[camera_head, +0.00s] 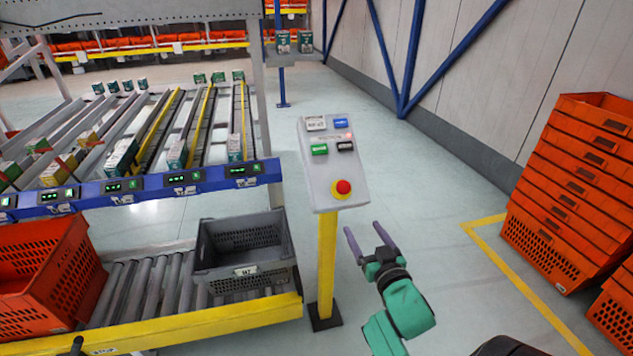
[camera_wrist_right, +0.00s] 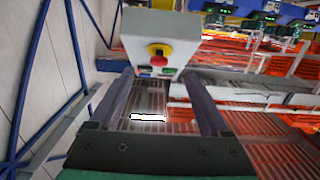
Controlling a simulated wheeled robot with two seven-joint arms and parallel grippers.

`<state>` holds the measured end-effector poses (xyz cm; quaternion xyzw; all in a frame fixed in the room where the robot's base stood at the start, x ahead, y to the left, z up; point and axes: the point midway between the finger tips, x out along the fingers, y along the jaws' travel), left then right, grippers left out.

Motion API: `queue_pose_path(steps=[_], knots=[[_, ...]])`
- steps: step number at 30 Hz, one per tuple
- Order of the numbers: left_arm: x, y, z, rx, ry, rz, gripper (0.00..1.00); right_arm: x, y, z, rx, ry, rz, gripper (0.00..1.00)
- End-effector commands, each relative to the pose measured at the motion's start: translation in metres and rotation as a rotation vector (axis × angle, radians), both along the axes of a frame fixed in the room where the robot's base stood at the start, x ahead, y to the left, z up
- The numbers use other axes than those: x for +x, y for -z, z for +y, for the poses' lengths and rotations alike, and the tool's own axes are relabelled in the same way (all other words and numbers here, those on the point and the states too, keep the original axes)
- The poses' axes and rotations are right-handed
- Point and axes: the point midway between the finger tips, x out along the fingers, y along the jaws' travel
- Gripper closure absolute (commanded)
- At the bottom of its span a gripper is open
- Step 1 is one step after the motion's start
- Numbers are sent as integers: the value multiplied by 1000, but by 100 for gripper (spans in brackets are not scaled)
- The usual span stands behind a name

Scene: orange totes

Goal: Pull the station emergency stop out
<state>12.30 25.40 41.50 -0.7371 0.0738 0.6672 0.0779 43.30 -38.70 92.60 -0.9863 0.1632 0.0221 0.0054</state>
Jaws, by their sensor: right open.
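The station emergency stop is a red mushroom button (camera_head: 342,187) on a yellow base, low on the front of a grey control box (camera_head: 318,176). The box stands on a yellow post (camera_head: 327,260). My right gripper (camera_head: 364,238) is open and empty, below and to the right of the button, apart from it. In the right wrist view the red button (camera_wrist_right: 159,51) shows ahead, above the gap between the two purple fingers (camera_wrist_right: 165,90). My left gripper does not show in the head view.
A grey tote (camera_head: 202,255) and an orange tote (camera_head: 88,262) sit on the roller conveyor left of the post. Stacked orange totes (camera_head: 575,180) stand at the right. Other buttons (camera_head: 320,149) are higher on the box.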

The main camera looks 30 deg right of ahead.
Motion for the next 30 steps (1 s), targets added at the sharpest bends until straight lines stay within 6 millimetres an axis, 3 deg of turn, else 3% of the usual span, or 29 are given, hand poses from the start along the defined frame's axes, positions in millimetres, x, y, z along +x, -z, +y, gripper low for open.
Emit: queue_pose_path(steps=[2, 5, 13, 21, 30], knots=[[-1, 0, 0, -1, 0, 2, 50, -3, -18, -3, -12, 9, -34, 19], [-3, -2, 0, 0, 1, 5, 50, 6, -22, -6, -14, 8, -41, 19], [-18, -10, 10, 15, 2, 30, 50, 69, -22, -28, -14, 8, -40, 19], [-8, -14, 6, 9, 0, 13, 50, 125, -19, -47, -13, 9, -37, 19], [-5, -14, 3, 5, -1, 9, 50, 135, -18, -51, -13, 8, -36, 19]])
